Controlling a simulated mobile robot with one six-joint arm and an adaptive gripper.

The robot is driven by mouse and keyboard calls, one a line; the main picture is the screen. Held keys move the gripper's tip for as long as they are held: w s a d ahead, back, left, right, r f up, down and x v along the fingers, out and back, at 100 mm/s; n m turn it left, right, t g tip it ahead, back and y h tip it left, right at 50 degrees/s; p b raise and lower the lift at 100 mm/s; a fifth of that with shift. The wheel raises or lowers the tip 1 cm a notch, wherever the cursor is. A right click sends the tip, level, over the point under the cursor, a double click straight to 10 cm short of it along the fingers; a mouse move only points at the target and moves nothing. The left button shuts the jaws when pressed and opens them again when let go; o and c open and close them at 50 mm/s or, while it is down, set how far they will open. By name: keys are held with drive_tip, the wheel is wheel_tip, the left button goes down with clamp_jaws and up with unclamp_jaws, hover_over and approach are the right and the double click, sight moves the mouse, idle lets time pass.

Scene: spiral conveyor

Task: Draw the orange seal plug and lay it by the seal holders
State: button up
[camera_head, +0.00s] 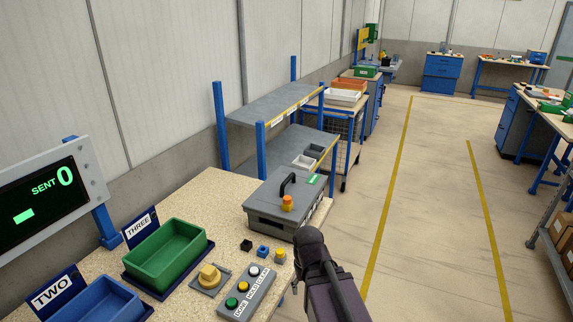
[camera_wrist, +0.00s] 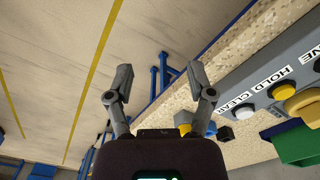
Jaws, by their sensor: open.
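The orange seal plug (camera_head: 287,201) stands upright at the front of a grey lidded case (camera_head: 262,214) with a black handle, on the bench. Three small pieces lie on the bench in front of the case: a black one (camera_head: 246,245), a blue one (camera_head: 263,252) and a yellow one (camera_head: 280,256). I cannot tell for sure that these are the seal holders. My gripper (camera_wrist: 157,85) is open and empty in the wrist view, off the bench edge. The plug is not seen in the wrist view. The gripper's fingers are not seen in the head view.
A button box (camera_head: 246,292) marked DONE, HOLD and CLEAR sits at the bench front, beside a yellow knob (camera_head: 209,277). Green (camera_head: 166,254) and blue (camera_head: 92,300) bins stand left. A shelf rack (camera_head: 272,106) rises behind the case.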

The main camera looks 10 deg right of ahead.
wheel_tip(320, 180, up, 24)
drive_tip(key=n+p, duration=0.2)
drive_tip(key=p, duration=2.2)
hover_over(287, 198)
drive_tip(key=shift+w+r, duration=0.1)
drive_tip(key=shift+r, duration=0.1)
drive_tip(key=shift+f, duration=0.15)
wheel_tip(287, 198, down, 14)
drive_tip(key=b, duration=1.3)
drive_tip(key=shift+r, duration=0.2)
drive_tip(key=shift+r, duration=0.1)
clamp_jaws()
